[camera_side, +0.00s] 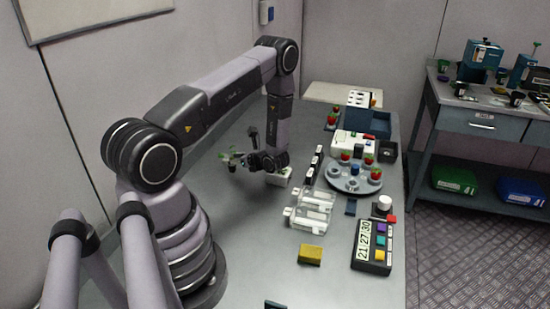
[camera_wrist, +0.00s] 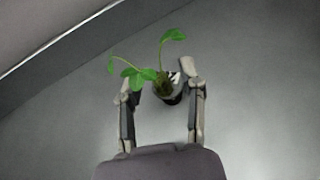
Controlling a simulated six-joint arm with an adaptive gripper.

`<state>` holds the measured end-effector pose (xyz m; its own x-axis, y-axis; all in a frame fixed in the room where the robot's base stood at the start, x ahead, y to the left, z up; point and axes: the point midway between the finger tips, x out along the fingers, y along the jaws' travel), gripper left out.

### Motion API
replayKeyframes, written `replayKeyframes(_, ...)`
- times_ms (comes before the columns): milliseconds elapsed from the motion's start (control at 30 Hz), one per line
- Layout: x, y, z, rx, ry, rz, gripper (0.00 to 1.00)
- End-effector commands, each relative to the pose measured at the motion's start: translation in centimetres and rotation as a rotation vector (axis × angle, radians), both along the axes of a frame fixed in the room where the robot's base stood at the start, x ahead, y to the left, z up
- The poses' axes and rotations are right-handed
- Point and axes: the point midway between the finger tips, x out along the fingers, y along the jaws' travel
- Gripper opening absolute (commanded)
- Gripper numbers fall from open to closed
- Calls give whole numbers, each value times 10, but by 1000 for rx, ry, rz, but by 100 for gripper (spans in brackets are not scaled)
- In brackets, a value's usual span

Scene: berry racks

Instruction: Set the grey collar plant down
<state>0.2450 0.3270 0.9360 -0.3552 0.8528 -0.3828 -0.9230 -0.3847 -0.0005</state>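The plant, with green leaves on thin stems and a small dark pot (camera_wrist: 168,94), shows ahead of my gripper (camera_wrist: 161,84) in the wrist view. The two fingers stand well apart, one on each side of the pot, with a visible gap at the left finger. The gripper looks open. In the side view, my gripper (camera_side: 240,159) is low over the left part of the table, with green leaves (camera_side: 224,155) at its tip. The collar's colour is too small to tell, and I cannot tell whether the pot touches the table.
Clear racks (camera_side: 312,211) stand right of my gripper. Beyond them is a round grey tray (camera_side: 345,184) with red berries in several places. A yellow sponge (camera_side: 311,254) and a timer box (camera_side: 373,247) lie nearer the front. The grey table (camera_side: 245,215) is bare around the plant.

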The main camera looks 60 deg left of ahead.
Motion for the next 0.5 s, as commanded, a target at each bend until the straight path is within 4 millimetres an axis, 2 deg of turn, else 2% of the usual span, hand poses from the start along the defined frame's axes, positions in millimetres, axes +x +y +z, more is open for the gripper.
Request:
replayKeyframes(167, 7, -14, 9, 1, -2, -5, 39)
replayKeyframes(500, 33, -76, 37, 1, -2, -6, 39)
